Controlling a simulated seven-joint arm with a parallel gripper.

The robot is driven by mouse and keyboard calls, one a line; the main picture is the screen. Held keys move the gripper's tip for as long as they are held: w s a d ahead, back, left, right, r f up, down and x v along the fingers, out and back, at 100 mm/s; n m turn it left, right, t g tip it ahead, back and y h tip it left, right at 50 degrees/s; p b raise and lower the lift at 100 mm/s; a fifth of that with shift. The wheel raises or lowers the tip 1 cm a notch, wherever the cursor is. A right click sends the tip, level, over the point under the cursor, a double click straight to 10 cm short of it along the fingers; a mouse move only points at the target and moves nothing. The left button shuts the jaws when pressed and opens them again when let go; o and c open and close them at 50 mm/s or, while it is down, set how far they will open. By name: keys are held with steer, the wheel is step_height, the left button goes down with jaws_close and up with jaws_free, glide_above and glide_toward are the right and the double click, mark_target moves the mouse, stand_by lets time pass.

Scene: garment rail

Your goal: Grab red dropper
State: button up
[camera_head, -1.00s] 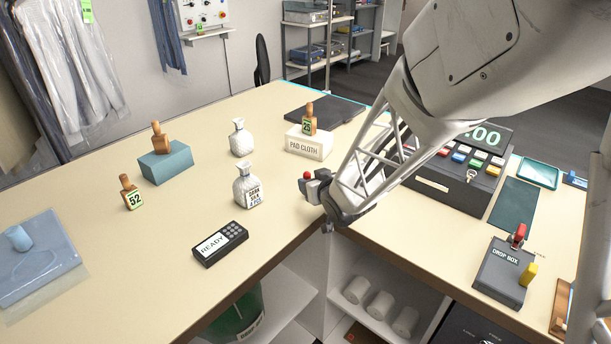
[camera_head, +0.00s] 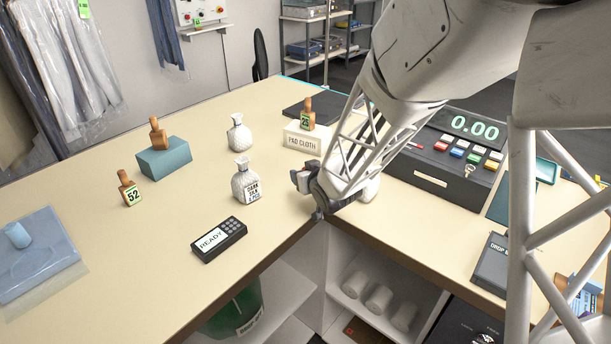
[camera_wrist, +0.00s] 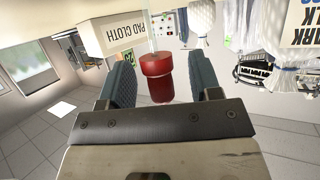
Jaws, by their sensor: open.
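The red dropper (camera_wrist: 156,80) is in the wrist view, between the two dark ribbed fingers of my gripper (camera_wrist: 163,70). It has a red cylindrical top and a thin clear stem at its upper end in this inverted picture. A gap shows on each side of it, so the fingers are open around it and not closed on it. In the head view my gripper (camera_head: 304,182) is low at the counter's inner corner, right of the white lettered bottle (camera_head: 246,186). I cannot make out the dropper there, behind the fingers.
A white pad cloth box (camera_head: 302,140) with a tagged brown bottle stands behind my gripper. A black handset (camera_head: 219,240) lies front left. The cash register (camera_head: 455,165) is right of the arm.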

steer(key=shift+c, duration=0.2)
steer(key=c, duration=1)
steer(key=shift+o, duration=0.2)
steer(key=shift+r, duration=0.1)
steer(key=shift+r, duration=1.6)
steer(key=shift+s+r, duration=0.15)
steer(key=shift+s, duration=0.2)
steer(key=s+d+r, duration=0.1)
steer(key=s+d, duration=0.1)
steer(key=s, duration=1.3)
steer(key=shift+d+r, duration=0.15)
steer(key=shift+d, duration=0.15)
